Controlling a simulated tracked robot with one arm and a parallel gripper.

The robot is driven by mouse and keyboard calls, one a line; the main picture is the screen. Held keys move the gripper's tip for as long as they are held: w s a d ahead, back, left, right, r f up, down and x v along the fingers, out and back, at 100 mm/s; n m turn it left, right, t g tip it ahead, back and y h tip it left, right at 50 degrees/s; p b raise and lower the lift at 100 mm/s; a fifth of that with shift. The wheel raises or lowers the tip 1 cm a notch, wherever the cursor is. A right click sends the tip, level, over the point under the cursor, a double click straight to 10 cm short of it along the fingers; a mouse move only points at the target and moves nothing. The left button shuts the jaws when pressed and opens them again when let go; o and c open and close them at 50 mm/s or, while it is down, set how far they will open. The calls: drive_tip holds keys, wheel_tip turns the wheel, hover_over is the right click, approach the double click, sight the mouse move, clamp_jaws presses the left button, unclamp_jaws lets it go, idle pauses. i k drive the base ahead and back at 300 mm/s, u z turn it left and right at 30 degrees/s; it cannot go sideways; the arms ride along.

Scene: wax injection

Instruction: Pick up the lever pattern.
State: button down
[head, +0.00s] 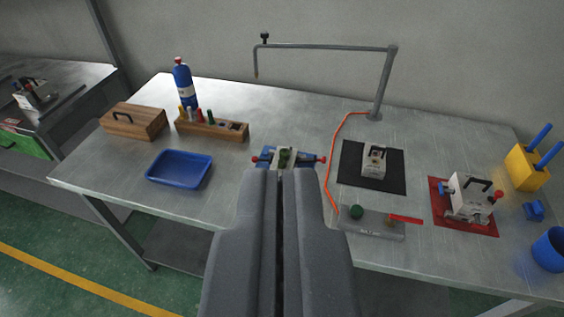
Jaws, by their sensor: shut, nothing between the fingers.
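My gripper (280,176) points forward over the front of the metal table, its two long grey fingers side by side with nothing held. Just beyond the fingertips is a blue fixture (265,157) with red knobs at its ends and a small dark green piece (285,155) in its middle. The fingers hide the fixture's near side. I cannot tell for sure which thing is the lever pattern. A grey plate (372,226) to the right carries a green round piece (356,212) and a red bar (405,219).
A blue tray (180,169), wooden box (134,121), tool rack (212,127) and blue bottle (184,86) stand left. A grey boom (384,85) with an orange hose (331,165) rises behind. Right are a black mat (355,177), red mat (466,224) and blue cup (549,250).

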sight(284, 153)
drive_tip(key=k, duration=0.65)
drive_tip(key=u, duration=0.4)
drive_tip(key=i, duration=2.35)
drive_tip(key=z, duration=0.9)
